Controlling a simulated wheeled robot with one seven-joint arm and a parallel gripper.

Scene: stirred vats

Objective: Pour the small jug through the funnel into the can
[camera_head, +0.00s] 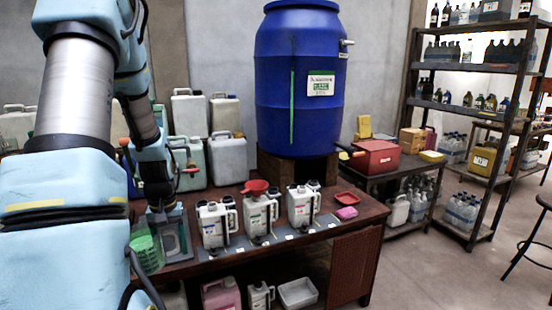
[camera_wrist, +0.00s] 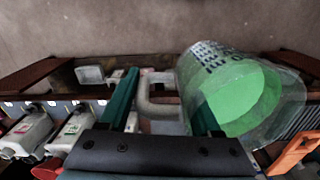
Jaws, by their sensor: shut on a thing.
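The small jug (camera_head: 147,252) is clear with green liquid, at the left end of the bench. In the wrist view the jug (camera_wrist: 238,92) shows dark markings on its wall. My gripper (camera_head: 168,222) is shut on its handle, which lies between the two green fingers in the wrist view (camera_wrist: 160,108). I cannot tell whether the jug touches the bench. The red funnel (camera_head: 256,187) is at the top of the middle white can (camera_head: 260,217); its spout is hidden. The funnel also shows at the lower left of the wrist view (camera_wrist: 47,169).
Other white cans stand left (camera_head: 213,226) and right (camera_head: 301,205) of the middle one. A big blue drum (camera_head: 300,80) stands behind. A red dish (camera_head: 348,199) and a pink sponge (camera_head: 346,212) lie on the bench's right end. An orange object (camera_wrist: 294,152) shows near the jug.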

